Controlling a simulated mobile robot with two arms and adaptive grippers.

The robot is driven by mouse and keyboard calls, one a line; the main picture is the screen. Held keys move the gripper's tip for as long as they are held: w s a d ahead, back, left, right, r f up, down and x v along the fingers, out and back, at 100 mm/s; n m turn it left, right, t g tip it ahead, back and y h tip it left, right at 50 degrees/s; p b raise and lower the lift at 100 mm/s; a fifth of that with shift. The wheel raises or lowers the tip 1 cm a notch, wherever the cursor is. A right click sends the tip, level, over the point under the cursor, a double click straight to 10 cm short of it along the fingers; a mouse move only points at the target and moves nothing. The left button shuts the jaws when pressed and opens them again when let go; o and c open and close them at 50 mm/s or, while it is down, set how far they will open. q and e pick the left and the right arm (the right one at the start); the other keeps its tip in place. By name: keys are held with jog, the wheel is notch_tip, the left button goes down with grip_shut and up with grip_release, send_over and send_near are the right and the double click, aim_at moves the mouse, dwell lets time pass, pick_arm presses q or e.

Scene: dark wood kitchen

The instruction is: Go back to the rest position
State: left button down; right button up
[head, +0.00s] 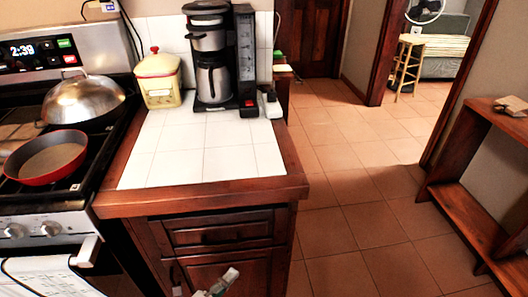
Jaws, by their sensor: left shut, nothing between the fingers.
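My left gripper (228,277) shows at the bottom edge, in front of the dark wood cabinet (222,231) below the counter. Its fingers are shut with nothing between them, and it looks apart from the counter edge above it. Most of my left arm is below the picture. My right gripper is not in view.
A white-tiled counter (205,158) holds a coffee maker (211,62) and a yellow canister (158,79). The stove at left bears a red pan (45,158) and a metal dome lid (84,100). A wooden shelf (475,225) stands at right. The tiled floor (355,205) between is clear.

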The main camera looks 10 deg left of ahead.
pick_arm(q)
jog(key=s+a+f+n+g+y+p, duration=0.1)
jog(key=s+a+f+n+g+y, duration=0.2)
jog(key=f, duration=0.4)
jog(key=s+a+f+n+g+y+p, duration=0.1)
jog(key=s+f+n, duration=0.2)
jog(key=f+n, duration=0.35)
jog(key=s+a+f+n+g+y+p, duration=0.1)
jog(key=s+a+f+n+g+y, duration=0.15)
jog(key=f, duration=0.55)
jog(key=s+a+f+n+g+y+p, duration=0.1)
jog(key=s+f+n+g, duration=0.3)
jog(key=s, duration=0.9)
jog(key=s+a+f+n+g+y, duration=0.1)
jog(key=s+f+n+g, duration=0.3)
jog(key=s+f, duration=0.5)
jog(key=s+n, duration=0.1)
jog(key=s, duration=0.3)
jog(key=shift+a+p, duration=0.35)
jog(key=shift+p, duration=0.05)
jog(key=shift+s, duration=0.1)
